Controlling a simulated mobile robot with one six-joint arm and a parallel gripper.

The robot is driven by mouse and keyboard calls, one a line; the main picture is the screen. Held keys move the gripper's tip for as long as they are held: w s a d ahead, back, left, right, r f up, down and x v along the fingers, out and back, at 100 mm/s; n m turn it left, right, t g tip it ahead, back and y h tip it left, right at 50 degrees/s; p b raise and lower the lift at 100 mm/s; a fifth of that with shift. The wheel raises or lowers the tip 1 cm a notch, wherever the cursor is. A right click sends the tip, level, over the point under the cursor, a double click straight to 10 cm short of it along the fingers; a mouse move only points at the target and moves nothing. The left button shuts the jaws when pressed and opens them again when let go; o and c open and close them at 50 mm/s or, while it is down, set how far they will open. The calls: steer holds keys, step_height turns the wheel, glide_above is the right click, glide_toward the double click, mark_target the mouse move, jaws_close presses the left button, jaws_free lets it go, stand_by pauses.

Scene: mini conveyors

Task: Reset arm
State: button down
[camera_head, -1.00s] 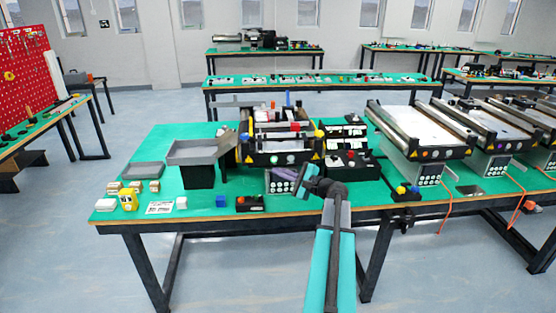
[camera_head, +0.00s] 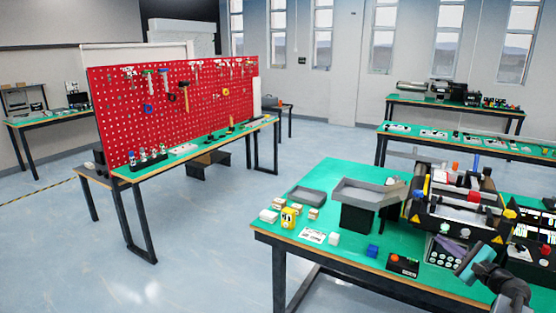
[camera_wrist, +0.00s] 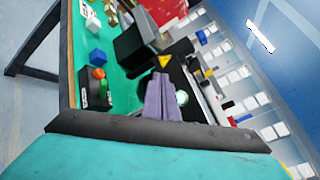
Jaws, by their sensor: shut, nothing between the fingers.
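My gripper (camera_wrist: 160,85) shows in the wrist view as two purple fingers pressed together, with nothing between them. They point toward the green-topped table with the small conveyor. In the head view my arm is at the lower right, in front of the conveyor (camera_head: 462,207), and its teal wrist part hides some of the conveyor's front. The fingers (camera_head: 449,246) show only partly there, in front of the conveyor's control panel.
A red pegboard (camera_head: 180,110) stands at left. The floor between is clear.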

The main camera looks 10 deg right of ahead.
steer(key=w+a+f+n+g+y, duration=0.1)
steer(key=w+a+f+y, duration=0.2)
steer(key=a, duration=0.5)
steer(key=w+a+f+n+g, duration=0.1)
steer(key=w+a+f, duration=0.3)
steer(key=a+f, duration=0.3)
steer(key=w+a+f+n+g+y, duration=0.1)
steer(key=w+a+f+y, duration=0.15)
steer(key=a, duration=0.65)
steer(key=s+a+f+n+g+y, duration=0.15)
steer(key=s+a+f+g, duration=0.25)
steer(key=a+f, duration=0.75)
steer(key=s+a+f+n+g+y, duration=0.1)
steer(key=s+a+f+n+g, duration=0.2)
steer(key=a+f, duration=0.85)
steer(key=s+a+f+n+g+h, duration=0.1)
steer(key=s+a+f+n+g, duration=0.3)
steer(key=s+a+f, duration=0.5)
steer(key=s+a+f+n+g+h, duration=0.2)
steer(key=s+a+n+g, duration=0.3)
steer(key=s, duration=0.7)
steer(key=s+d+f+n+g+h, duration=0.1)
steer(key=s+f+n+g+h, duration=0.2)
steer(key=s, duration=0.7)
steer(key=s+d+n+h, duration=0.4)
steer(key=s+d+n, duration=0.1)
steer(key=d, duration=0.3)
steer(key=shift+s+d+f+g+b, duration=0.25)
steer(key=shift+d+f+g+b, duration=0.1)
steer(key=shift+f+g, duration=0.1)
